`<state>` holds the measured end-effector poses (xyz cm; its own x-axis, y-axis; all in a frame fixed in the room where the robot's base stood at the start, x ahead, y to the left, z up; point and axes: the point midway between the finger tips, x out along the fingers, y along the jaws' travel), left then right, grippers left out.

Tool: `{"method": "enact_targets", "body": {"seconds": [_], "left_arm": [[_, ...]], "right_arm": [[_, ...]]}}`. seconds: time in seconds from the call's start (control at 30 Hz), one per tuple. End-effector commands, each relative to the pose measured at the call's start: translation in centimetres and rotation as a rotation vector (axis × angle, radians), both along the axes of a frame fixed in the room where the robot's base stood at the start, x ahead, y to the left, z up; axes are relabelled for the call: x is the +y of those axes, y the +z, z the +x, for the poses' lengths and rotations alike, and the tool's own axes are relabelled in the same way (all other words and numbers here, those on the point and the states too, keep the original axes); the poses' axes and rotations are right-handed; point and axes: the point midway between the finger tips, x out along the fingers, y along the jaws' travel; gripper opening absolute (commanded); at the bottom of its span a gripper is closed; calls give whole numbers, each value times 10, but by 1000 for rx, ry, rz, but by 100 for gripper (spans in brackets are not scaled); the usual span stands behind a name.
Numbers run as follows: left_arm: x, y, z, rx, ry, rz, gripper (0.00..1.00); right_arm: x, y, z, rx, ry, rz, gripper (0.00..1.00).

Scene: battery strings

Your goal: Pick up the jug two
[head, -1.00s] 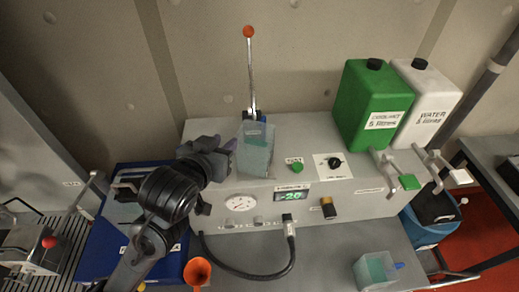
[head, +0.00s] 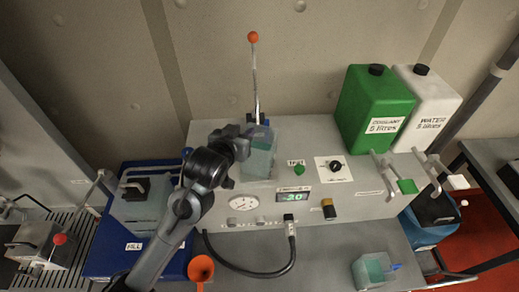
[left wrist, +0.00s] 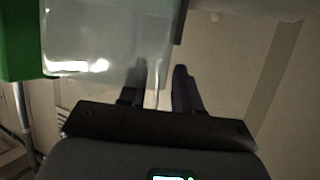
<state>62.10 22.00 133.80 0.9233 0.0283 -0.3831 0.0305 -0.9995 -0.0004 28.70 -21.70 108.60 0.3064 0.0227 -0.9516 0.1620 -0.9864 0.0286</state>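A clear jug with teal liquid (head: 261,161) stands upright on top of the grey machine, its blue handle partly hidden. A second clear jug with teal liquid (head: 371,271) stands on the lower grey ledge at the front right, with a blue handle on its right. I cannot read a number on either. My left gripper (head: 248,134) is at the upper left of the jug on the machine. In the left wrist view its fingers (left wrist: 160,88) are apart, with a clear jug (left wrist: 105,38) beyond them at upper left; I see nothing gripped. My right gripper is out of view.
A chrome lever with an orange knob (head: 253,37) rises just behind the jug on the machine. A green coolant can (head: 372,105) and a white water can (head: 430,100) stand at the right. An orange funnel (head: 201,269) and a black hose (head: 250,275) lie in front.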

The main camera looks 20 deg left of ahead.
Motion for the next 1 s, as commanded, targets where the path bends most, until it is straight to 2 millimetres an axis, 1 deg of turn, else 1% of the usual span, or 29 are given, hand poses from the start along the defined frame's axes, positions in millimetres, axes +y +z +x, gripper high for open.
{"method": "enact_targets", "body": {"seconds": [0.23, 0.27, 0.4, 0.47, 1.0], "left_arm": [[0, -1, 1, -1, 0, 0, 33], [0, -1, 1, -1, 0, 0, 30], [0, -1, 1, -1, 0, 0, 8], [0, -1, 1, -1, 0, 0, 0], [0, 0, 1, -1, 0, 0, 0]], "right_arm": [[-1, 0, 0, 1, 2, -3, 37], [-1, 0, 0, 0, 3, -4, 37], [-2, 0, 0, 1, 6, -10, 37], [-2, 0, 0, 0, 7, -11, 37], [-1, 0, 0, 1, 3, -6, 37]]}}
